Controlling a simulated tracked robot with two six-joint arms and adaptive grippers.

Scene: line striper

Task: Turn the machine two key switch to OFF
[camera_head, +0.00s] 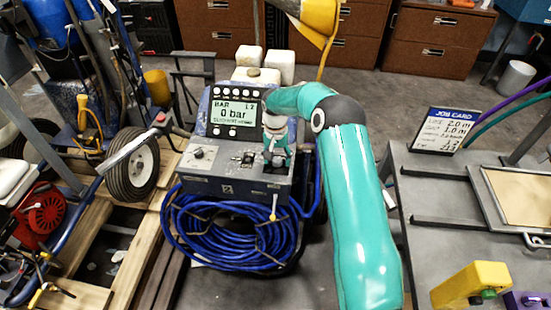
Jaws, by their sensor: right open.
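Machine two is a grey-blue unit with a "2" on its front (227,190) and a sloped control panel. A round knob (198,153) sits at the left of the panel, and a small dark control (248,158) sits near the middle. I cannot tell for sure which is the key switch, nor read its position. My right gripper (276,158) is open, low over the right part of the panel, and hides what is under it. I cannot tell whether it touches anything. My left gripper is not in view.
A coiled blue hose (230,235) hangs on the machine's front. Another wheeled machine with a tyre (131,165) stands at the left. A grey table (425,215) at the right holds a job card (440,130) and a yellow block (470,285). A yellow object (318,18) is above.

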